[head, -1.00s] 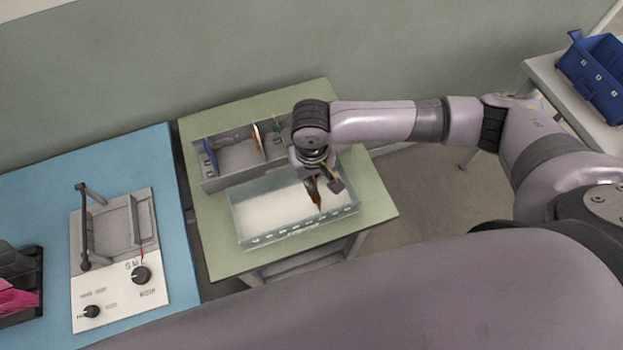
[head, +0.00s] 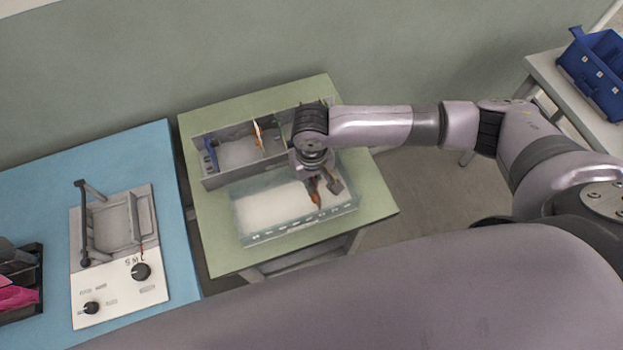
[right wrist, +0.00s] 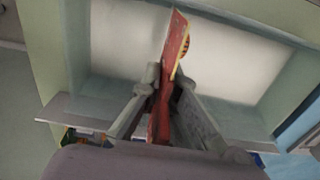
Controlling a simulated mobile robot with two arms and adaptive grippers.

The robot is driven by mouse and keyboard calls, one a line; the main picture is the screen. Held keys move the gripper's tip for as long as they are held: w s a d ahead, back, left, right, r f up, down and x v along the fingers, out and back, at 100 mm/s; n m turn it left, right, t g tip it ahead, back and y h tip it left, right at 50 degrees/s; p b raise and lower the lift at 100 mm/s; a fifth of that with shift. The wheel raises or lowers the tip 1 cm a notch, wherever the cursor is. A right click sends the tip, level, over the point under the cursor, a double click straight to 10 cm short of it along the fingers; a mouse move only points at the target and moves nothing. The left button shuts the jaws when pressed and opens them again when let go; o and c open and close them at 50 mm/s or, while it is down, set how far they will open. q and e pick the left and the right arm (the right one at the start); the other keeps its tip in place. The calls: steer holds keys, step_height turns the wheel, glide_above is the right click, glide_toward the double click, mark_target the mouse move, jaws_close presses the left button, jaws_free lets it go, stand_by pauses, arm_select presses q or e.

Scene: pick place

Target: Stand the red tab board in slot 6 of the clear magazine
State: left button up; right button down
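The clear magazine (head: 243,222) is a see-through box with a pale floor and small marks along its front rim, on the green table. My right gripper (head: 322,190) points down over its right part. In the right wrist view, the red tab board (right wrist: 172,70) stands between the two fingertips of the right gripper (right wrist: 166,82), which close on it from both sides. Its yellowish edge faces right. The board (head: 316,199) looks small and orange-red in the head view. I cannot tell whether its lower edge touches a slot. Slot numbers are too small to read. My left gripper is not in view.
Behind the magazine, a grey divided bin (head: 213,180) holds several upright boards, including a blue one and an orange-white one. A blue table (head: 40,200) with a white fixture (head: 115,283) stands left. A blue crate (head: 597,75) sits on a table far right.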

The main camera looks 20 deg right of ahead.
steer(key=shift+f, duration=0.45)
steer(key=shift+f, duration=0.75)
steer(key=c, duration=1.7)
jaws_free()
steer(key=shift+o, duration=0.3)
steer(key=o, duration=0.3)
